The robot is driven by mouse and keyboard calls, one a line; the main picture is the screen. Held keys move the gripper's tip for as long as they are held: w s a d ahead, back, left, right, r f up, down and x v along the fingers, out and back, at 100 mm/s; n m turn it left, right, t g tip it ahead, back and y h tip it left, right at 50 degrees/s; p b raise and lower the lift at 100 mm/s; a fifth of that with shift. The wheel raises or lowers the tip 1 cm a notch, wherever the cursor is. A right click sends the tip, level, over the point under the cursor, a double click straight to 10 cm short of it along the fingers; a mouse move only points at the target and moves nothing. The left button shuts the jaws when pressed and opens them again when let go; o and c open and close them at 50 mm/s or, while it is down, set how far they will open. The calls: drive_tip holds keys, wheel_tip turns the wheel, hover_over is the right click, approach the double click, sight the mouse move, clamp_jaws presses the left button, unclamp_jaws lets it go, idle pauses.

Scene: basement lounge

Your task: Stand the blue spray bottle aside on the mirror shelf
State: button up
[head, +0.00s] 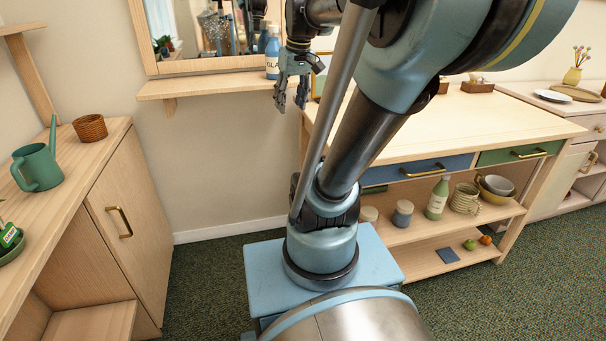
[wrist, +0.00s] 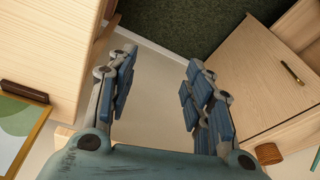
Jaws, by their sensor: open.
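My gripper (head: 290,96) hangs fingers down at the right end of the shelf, beside the bottle in the picture. I cannot tell whether they touch. In the wrist view my gripper (wrist: 159,75) has its fingers spread, with only wall and floor showing between them. The bottle does not show in the wrist view.
The mirror (head: 206,30) hangs just above the shelf. The left part of the shelf is bare. A wooden console (head: 440,112) stands to the right, its near top clear. A left cabinet holds a green watering can (head: 40,166) and a woven pot (head: 90,128).

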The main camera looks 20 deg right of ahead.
drive_tip(key=s+f+m, duration=0.1)
drive_tip(key=s+f, duration=0.5)
drive_tip(key=f, duration=0.3)
drive_tip(key=s+f+m+h, duration=0.1)
drive_tip(key=s+f+m, duration=0.1)
drive_tip(key=s+f, duration=0.5)
wheel_tip(320, 180, down, 2)
drive_tip(key=shift+d+f, duration=0.2)
drive_tip(key=shift+d, duration=0.1)
